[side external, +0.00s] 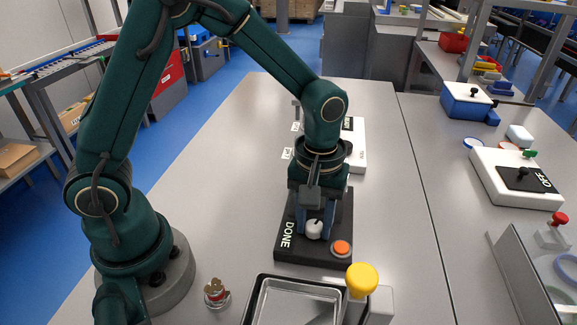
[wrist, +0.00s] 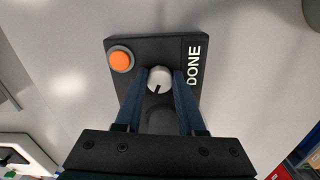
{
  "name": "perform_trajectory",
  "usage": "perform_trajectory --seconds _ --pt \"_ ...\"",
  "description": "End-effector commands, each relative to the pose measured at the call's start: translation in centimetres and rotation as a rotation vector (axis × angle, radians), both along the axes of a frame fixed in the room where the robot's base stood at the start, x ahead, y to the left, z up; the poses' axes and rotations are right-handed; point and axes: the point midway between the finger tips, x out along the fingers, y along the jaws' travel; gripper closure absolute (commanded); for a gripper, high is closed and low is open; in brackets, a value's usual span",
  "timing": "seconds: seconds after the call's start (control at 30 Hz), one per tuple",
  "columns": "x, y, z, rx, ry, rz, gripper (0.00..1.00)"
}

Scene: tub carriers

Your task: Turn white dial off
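The white dial (side external: 314,229) is a small round knob on a black box (side external: 284,251) marked DONE, beside an orange button (side external: 341,248). In the wrist view the dial (wrist: 159,78) shows a dark pointer line toward the lower left, toward my gripper. My gripper (side external: 314,222) points down over the box, its two blue fingers on either side of the dial. In the wrist view the fingertips (wrist: 160,76) sit close to the dial's sides. I cannot tell whether they press on it.
A metal tray (side external: 256,300) and a yellow knob (side external: 362,280) on a grey block stand in front. A white box (side external: 357,160) stands behind my gripper. Another white box (side external: 500,190), marked OFF, is at the right. The table left of the black box is clear.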

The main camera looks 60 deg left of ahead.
Motion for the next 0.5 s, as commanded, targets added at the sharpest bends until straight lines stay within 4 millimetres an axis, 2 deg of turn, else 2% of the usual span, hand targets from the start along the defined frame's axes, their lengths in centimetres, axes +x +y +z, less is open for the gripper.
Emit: perform_trajectory --seconds 0.27,0.5 --pt "0.00 0.04 0.07 0.001 -0.001 -0.062 1.00" --pt "-0.02 0.10 0.09 0.001 -0.001 -0.223 1.00"
